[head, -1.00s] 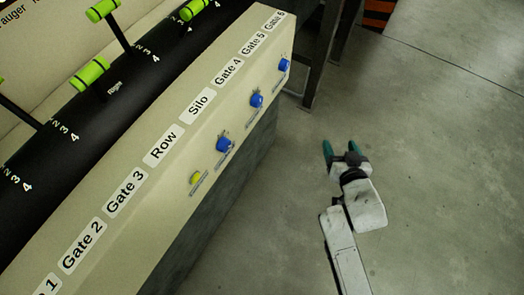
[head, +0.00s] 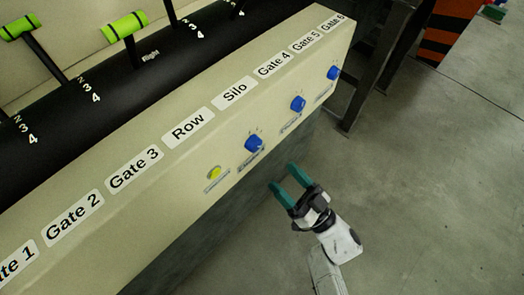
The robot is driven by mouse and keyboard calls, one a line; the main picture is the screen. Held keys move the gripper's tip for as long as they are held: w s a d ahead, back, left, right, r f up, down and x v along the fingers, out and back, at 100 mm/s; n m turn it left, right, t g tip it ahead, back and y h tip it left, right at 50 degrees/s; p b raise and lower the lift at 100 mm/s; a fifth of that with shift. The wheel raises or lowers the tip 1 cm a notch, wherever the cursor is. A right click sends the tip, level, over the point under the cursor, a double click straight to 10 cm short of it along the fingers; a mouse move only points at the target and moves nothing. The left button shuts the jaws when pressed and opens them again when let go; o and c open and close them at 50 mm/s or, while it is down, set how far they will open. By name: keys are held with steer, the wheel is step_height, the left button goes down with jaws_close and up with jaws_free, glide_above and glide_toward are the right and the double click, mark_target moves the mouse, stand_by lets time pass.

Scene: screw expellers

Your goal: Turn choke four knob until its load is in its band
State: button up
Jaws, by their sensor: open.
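No label naming choke four can be read in this view. Three blue knobs sit on the front face of the beige console (head: 150,205): a near one (head: 254,143), a middle one (head: 298,104) and a far one (head: 333,73). The small plates by them are too small to read. My gripper (head: 283,179) has two teal fingers, open and empty. It is in front of the console, below and right of the near blue knob in the picture, apart from it.
A yellow button (head: 214,172) is left of the near knob. Levers with green handles (head: 122,27) rise from the black curved panel behind. A dark metal frame (head: 378,70) and an orange-black striped block (head: 447,30) stand beyond. The floor (head: 440,190) at right is clear.

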mark_target(257, 147)
steer(key=x, duration=0.9)
steer(key=shift+w+a+r, duration=0.15)
steer(key=shift+c, duration=0.5)
steer(key=c, duration=1)
steer(key=shift+o, duration=0.2)
steer(key=shift+n, duration=0.3)
steer(key=n+g, duration=0.1)
steer(key=n, duration=0.1)
steer(key=n+g+y+b, duration=0.1)
steer(key=n, duration=0.2)
steer(key=shift+w+g+y, duration=0.15)
steer(key=shift+g+y, duration=0.15)
steer(key=n+g, duration=0.1)
steer(key=n, duration=0.2)
steer(key=n+g, duration=0.2)
steer(key=n, duration=0.1)
steer(key=shift+d+n+y+b, duration=0.2)
steer(key=shift+n+y+b, duration=0.1)
steer(key=shift+n, duration=0.3)
